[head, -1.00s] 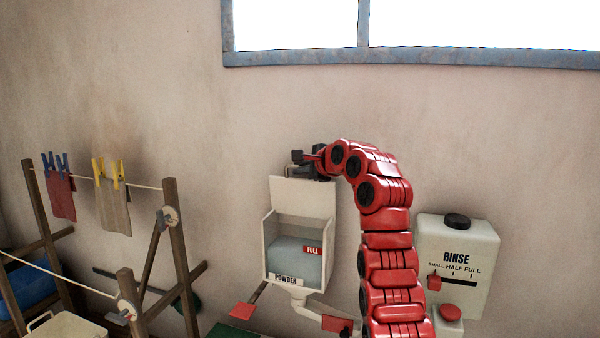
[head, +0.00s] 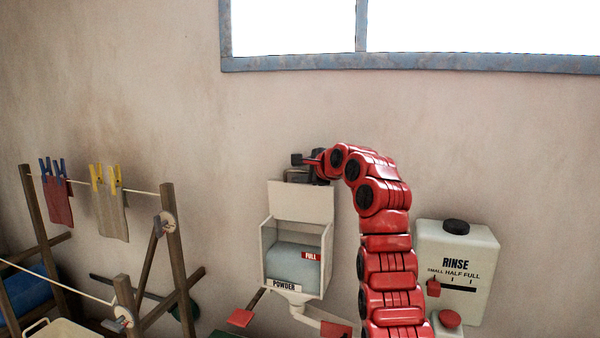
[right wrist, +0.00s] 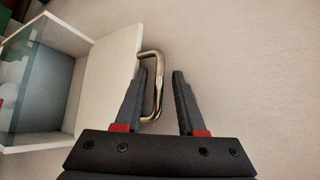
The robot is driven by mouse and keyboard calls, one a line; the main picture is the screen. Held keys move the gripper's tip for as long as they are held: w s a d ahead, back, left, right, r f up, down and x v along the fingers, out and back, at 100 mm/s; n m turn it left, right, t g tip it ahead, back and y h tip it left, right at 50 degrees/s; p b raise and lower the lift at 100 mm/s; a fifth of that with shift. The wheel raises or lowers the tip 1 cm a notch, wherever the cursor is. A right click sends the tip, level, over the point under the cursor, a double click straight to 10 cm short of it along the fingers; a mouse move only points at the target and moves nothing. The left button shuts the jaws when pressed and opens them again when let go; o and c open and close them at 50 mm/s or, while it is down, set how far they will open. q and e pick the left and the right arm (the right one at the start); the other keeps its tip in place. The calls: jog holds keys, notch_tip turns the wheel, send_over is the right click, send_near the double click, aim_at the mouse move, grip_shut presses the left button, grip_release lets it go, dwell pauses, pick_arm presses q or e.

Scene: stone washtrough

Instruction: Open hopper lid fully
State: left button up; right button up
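The hopper is a white box (head: 264,250) on the wall, labelled POWDER, with grey-blue contents and a red FULL tag inside. Its white lid (head: 300,202) stands raised, roughly upright, above the box's back edge. My right gripper (head: 306,167) is at the lid's top edge. In the right wrist view, the lid (right wrist: 108,75) has a metal loop handle (right wrist: 158,88). My right gripper (right wrist: 164,75) is open there, with the handle's outer bar between its fingers, close to the left one. I cannot tell whether they touch. My left gripper is out of view.
A white RINSE dispenser (head: 457,255) hangs right of my right arm. A wooden rack (head: 180,245) with pegged cloths stands at the left. Red paddles (head: 240,317) sit below the hopper. The wall above the lid is bare up to the window frame (head: 400,63).

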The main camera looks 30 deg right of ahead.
jog(key=shift+s, duration=0.2)
jog(key=b+v, duration=0.7)
jog(key=v, duration=1)
jog(key=shift+b, duration=0.4)
